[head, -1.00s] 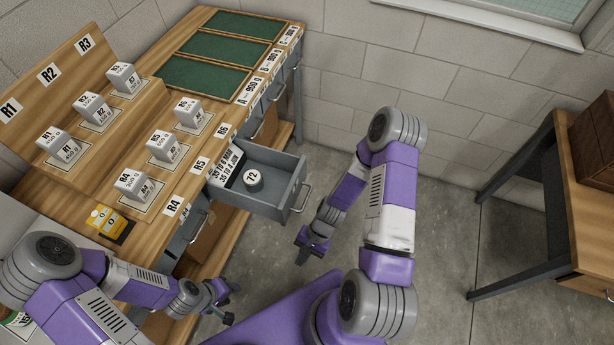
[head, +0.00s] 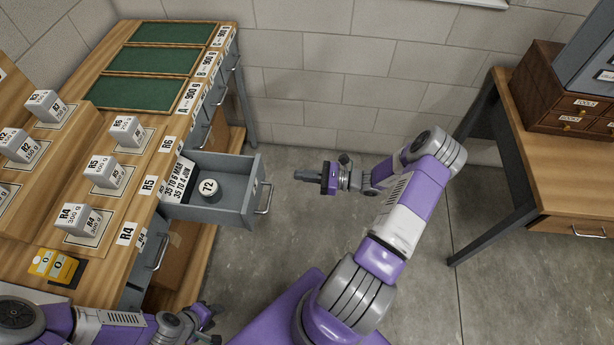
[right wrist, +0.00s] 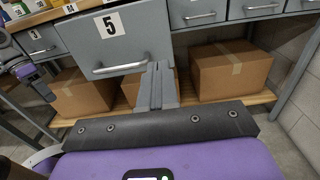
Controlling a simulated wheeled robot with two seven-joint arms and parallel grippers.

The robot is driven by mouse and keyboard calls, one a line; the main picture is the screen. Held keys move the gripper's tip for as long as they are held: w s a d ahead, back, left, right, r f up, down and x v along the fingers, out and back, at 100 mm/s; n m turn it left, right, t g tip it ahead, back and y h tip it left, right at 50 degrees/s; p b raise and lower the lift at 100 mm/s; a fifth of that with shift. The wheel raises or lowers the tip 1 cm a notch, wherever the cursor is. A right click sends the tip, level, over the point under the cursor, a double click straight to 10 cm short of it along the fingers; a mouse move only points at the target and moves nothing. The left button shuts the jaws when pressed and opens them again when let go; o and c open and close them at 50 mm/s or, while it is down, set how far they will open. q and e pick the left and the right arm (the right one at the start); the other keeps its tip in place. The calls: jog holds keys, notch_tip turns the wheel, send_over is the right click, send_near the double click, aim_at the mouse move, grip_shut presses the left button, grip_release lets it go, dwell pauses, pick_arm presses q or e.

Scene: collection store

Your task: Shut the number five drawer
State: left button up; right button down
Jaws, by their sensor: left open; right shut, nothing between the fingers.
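The number five drawer (head: 232,195) is pulled out from the wooden bench, and a round piece marked 72 (head: 209,187) and a printed label lie in it. In the right wrist view its grey front (right wrist: 122,40) shows a 5 plate and a bar handle (right wrist: 120,68). My right gripper (head: 300,176) is shut and empty, to the right of the drawer front and apart from it in the head view. Its closed fingers also show in the right wrist view (right wrist: 157,88), near the lower right of the drawer front. My left gripper (head: 214,325) is open, low beside the bench.
Several weight blocks stand on the bench, among them R5 (head: 103,172) and R6 (head: 127,131). A yellow device (head: 52,264) lies near R4. Cardboard boxes (right wrist: 232,70) sit on the shelf below.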

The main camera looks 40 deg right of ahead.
aim_at(262, 171)
jog(key=b+x, duration=0.1)
jog(key=x, duration=0.8)
jog(key=shift+a+f+b, duration=0.1)
jog(key=shift+b, duration=0.3)
jog(key=shift+w+a, duration=0.15)
jog(key=shift+w, duration=0.05)
